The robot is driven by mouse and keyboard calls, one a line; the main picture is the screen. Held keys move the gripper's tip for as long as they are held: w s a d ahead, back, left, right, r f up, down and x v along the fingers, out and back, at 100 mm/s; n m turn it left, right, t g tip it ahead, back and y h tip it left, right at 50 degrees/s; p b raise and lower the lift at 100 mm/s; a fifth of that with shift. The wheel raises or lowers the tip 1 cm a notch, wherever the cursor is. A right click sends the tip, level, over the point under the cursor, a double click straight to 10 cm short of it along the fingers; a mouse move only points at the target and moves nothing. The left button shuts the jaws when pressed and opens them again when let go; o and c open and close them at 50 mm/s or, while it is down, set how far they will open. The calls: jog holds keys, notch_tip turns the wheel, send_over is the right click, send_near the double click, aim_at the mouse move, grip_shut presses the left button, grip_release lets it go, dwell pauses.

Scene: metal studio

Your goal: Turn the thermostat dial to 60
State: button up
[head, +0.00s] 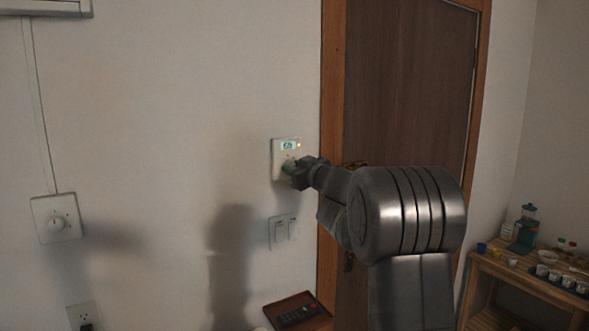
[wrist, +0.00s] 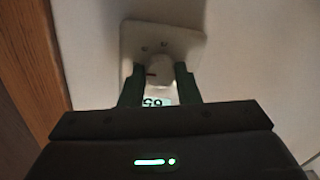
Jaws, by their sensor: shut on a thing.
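The thermostat (head: 277,158) is a white wall plate left of the door, with a lit teal display (head: 288,146) and a small orange light. My gripper (head: 291,169) is at its lower part and hides most of the dial. In the wrist view the plate (wrist: 133,42) appears upside down. My gripper (wrist: 159,73) has one finger on each side of the white round dial (wrist: 159,70) and is shut on it. A dark mark shows on the dial's left side. The display (wrist: 157,101) is partly visible between the fingers; its digits are too small to read surely.
A second white dial plate (head: 57,218) is on the wall at left. A light switch (head: 283,231) is below the thermostat. A brown tray with a remote (head: 298,316) lies below. The door (head: 405,85) is at right, beyond it a wooden shelf (head: 500,271) with cups.

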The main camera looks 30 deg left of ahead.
jog(key=shift+n, duration=0.3)
jog(key=n, duration=0.3)
jog(key=shift+p, duration=0.4)
jog(key=shift+n+h, duration=0.3)
jog(key=shift+n, duration=2.3)
jog(key=o, duration=1)
jog(key=b+v, duration=0.3)
jog(key=v, duration=1)
jog(key=shift+s+d, duration=0.2)
jog(key=shift+d, duration=0.15)
